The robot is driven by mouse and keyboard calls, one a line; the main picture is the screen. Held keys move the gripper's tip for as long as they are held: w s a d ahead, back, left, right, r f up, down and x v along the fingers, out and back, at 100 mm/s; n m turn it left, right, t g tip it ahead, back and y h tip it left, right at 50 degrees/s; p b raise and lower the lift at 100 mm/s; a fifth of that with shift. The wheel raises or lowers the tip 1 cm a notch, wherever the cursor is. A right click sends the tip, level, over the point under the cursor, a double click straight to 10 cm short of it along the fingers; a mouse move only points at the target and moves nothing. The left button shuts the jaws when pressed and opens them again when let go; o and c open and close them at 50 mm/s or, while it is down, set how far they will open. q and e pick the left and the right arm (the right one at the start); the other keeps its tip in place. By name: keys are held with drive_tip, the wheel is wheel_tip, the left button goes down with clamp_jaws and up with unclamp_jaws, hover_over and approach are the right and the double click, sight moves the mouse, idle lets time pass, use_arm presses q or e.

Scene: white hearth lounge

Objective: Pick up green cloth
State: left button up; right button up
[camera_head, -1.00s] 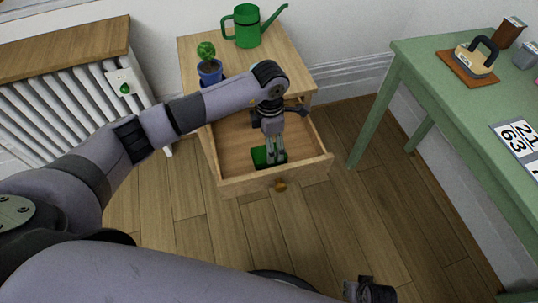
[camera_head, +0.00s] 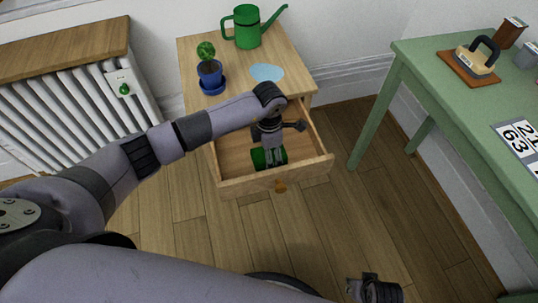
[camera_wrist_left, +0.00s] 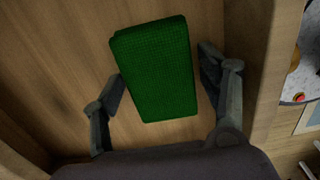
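The green cloth (camera_head: 259,158) lies folded in the open wooden drawer (camera_head: 233,185), partly hidden by my left gripper in the head view. In the left wrist view the cloth (camera_wrist_left: 155,70) is a thick green block on the drawer floor. My left gripper (camera_head: 271,161) reaches down into the drawer. Its two fingers (camera_wrist_left: 160,85) are apart, one on each side of the cloth, with gaps showing between them and it. My right gripper (camera_head: 370,290) is at the bottom edge of the head view, away from the drawer and partly cut off.
On the cabinet top stand a green watering can (camera_head: 247,27), a potted plant (camera_head: 209,70) and a light blue flat piece (camera_head: 267,73). A radiator (camera_head: 70,110) is at left. A green table (camera_head: 440,90) is at right. The drawer walls stand close around my left gripper.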

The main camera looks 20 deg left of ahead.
use_arm(q)
drive_tip(key=c, duration=0.9)
drive_tip(key=shift+o, duration=0.2)
drive_tip(key=shift+r, duration=0.15)
